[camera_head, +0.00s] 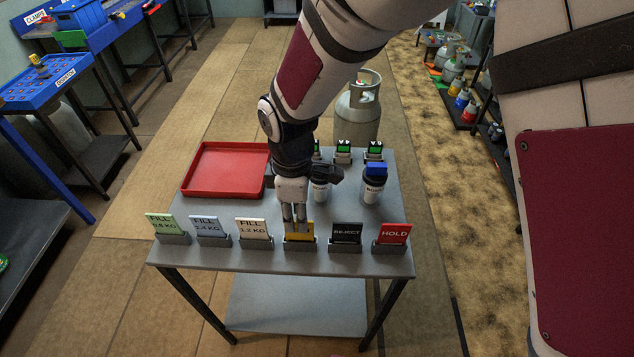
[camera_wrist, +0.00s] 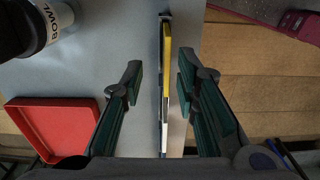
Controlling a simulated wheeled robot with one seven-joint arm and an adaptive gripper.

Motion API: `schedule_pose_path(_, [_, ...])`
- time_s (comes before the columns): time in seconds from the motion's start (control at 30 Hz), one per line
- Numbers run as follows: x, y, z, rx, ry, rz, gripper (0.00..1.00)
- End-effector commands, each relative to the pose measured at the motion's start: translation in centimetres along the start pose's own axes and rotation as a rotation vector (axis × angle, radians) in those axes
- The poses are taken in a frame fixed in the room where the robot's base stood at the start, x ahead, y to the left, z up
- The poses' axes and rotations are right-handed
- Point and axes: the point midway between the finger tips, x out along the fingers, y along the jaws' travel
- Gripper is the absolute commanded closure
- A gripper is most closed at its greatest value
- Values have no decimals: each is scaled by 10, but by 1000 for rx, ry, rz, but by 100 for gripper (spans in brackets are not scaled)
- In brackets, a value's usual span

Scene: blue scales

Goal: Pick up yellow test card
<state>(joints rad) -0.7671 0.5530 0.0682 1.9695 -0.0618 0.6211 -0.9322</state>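The yellow test card (camera_head: 308,230) stands in a grey holder (camera_head: 300,243) in the row along the table's front edge, partly hidden by my gripper. In the wrist view the yellow card (camera_wrist: 167,65) is seen nearly edge-on from above. My gripper (camera_head: 294,221) points down over the card. In the wrist view my gripper (camera_wrist: 158,82) is open, one finger on each side of the card. Gaps show between both fingers and the card. How far the fingertips reach down the card is hard to tell.
The white FILL 1.2 KG card (camera_head: 253,228) stands left of the yellow card, the black REJECT card (camera_head: 346,233) right. A red tray (camera_head: 226,170) lies at the table's back left. A blue-capped bottle (camera_head: 374,185) and green-screened devices (camera_head: 343,148) stand behind.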

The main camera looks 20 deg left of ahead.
Motion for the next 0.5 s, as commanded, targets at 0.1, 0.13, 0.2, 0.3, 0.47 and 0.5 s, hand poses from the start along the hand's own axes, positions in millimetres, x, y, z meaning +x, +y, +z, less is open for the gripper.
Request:
schedule_pose_path(0.1, [6, -1, 0, 0, -1, -2, 72])
schedule_pose_path(0.13, [8, -2, 1, 0, -1, -2, 72])
schedule_pose_path(0.2, [15, -4, 1, 1, -2, -3, 72])
schedule_pose_path(0.3, [30, -7, 3, 1, -3, -4, 72])
schedule_pose_path(0.47, [50, -7, 4, 0, -1, -2, 72])
schedule_pose_path(0.5, [53, -6, 4, 1, -1, -1, 72])
